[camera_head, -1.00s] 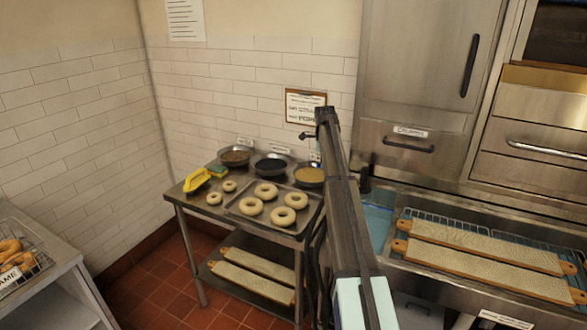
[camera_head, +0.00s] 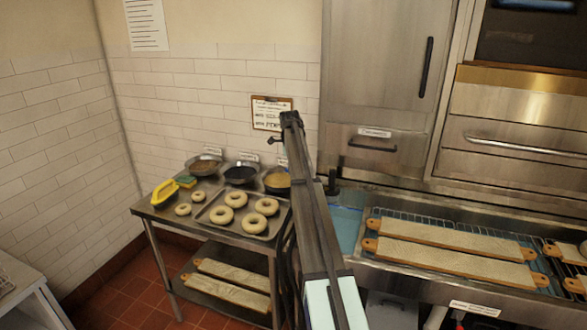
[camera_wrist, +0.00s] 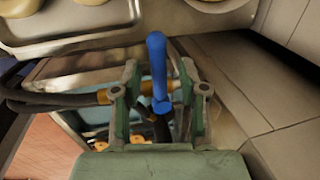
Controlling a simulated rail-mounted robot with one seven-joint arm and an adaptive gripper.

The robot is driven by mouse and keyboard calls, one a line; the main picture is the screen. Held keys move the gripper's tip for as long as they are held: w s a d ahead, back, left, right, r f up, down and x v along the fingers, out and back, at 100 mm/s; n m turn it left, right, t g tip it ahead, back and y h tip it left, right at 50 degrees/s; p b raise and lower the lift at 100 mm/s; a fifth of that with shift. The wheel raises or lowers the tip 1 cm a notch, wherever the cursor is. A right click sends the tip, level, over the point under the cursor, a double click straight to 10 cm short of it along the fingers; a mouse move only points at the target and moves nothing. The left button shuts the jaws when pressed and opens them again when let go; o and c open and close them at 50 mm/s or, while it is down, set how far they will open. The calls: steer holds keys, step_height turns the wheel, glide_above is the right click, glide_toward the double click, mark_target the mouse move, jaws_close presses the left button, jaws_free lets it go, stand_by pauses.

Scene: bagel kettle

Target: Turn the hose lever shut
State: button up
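The hose lever (camera_wrist: 157,68) is a blue handle in the middle of the wrist view, and it points up the picture. It sits by a black hose (camera_wrist: 62,101) with a brass-coloured fitting (camera_wrist: 104,96). My gripper (camera_wrist: 161,90) has its two fingers apart, one on each side of the lever. Gaps show between the fingers and the lever, and I cannot tell if either touches it. In the head view my arm hides the lever and the gripper.
A steel table (camera_head: 159,214) holds a tray (camera_head: 206,218) of pale rings and several bowls. To its right is a sink-like basin (camera_head: 346,228) with long boards (camera_head: 445,233). In the wrist view a tray edge (camera_wrist: 70,42) is close above the hose, and a tiled wall (camera_wrist: 245,75) is at right.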

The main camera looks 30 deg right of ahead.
step_height(320, 180, up, 12)
steer(key=s+a, duration=0.1)
steer(key=shift+s+a, duration=0.25)
steer(key=shift+a, duration=0.15)
steer(key=shift+f, duration=0.1)
stand_by(0.4)
